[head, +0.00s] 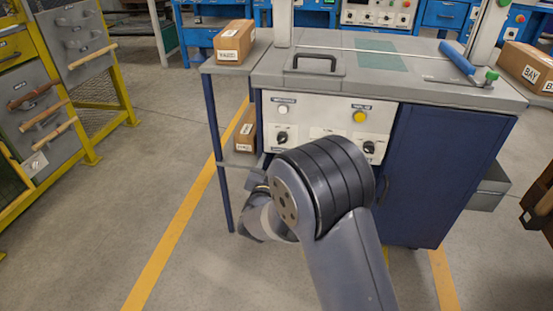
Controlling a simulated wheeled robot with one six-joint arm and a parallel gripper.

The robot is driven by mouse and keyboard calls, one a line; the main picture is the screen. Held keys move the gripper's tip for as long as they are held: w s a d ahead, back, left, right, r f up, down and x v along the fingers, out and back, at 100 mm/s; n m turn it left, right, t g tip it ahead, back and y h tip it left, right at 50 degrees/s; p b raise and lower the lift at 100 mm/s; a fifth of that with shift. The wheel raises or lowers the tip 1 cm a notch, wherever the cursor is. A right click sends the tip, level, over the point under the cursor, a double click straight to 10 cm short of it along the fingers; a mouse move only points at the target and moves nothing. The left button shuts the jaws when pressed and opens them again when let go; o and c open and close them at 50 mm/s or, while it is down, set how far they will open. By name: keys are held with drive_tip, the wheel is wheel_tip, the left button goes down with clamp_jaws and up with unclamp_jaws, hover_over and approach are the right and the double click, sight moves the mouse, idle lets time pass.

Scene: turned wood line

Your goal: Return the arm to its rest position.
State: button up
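My arm rises from the bottom of the head view, with its large dark elbow joint in front of the workstation (445,185). The far part of the arm shows to the left of the elbow, bent low in front of the workstation's left side. My gripper (257,180) seems to be the small dark part at that end, mostly hidden behind the arm. Its fingers cannot be made out, nor whether it holds anything.
The workstation has a control panel (310,122) just behind the arm. A side shelf holds a cardboard box (235,43), with another box (246,130) below. A yellow-framed rack (75,60) stands left. Boxes (527,66) lie at right. The floor at left is clear.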

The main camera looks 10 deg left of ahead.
sight(281, 142)
drive_tip(key=w+b, duration=0.2)
drive_tip(key=w, duration=0.8)
drive_tip(key=shift+f+b, duration=0.1)
drive_tip(key=shift+b, duration=0.3)
drive_tip(key=shift+w, duration=0.45)
drive_tip(key=shift+s, duration=0.1)
